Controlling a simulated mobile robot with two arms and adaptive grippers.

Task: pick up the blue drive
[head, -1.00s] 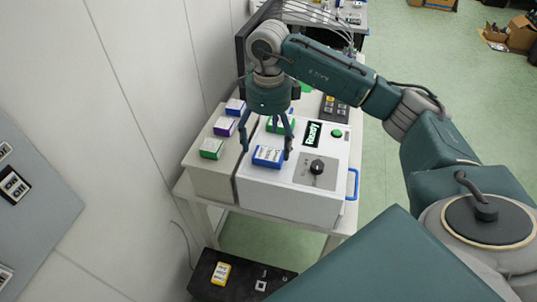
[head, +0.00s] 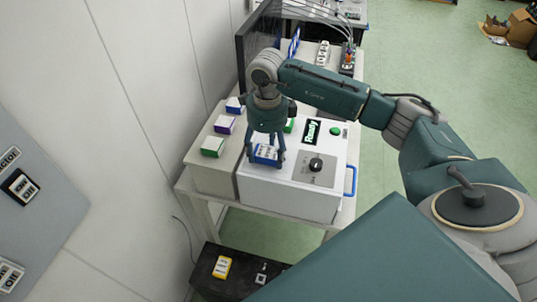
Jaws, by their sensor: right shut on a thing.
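The blue drive (head: 266,154) is a small blue block with a white labelled top. It sits at the front of the white machine's top in the head view. My right gripper (head: 266,158) points down over it, with its fingers at the drive's two sides and shut on it. The fingers hide part of the drive. I cannot tell whether the drive is lifted off the surface. My left gripper is not in view.
The white machine (head: 305,199) has a "Ready" display, a green button and a black knob (head: 316,164). Green (head: 213,146), purple (head: 224,124) and blue-white blocks stand left of it. A yellow block (head: 222,267) lies on a dark surface below. A wall is at left.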

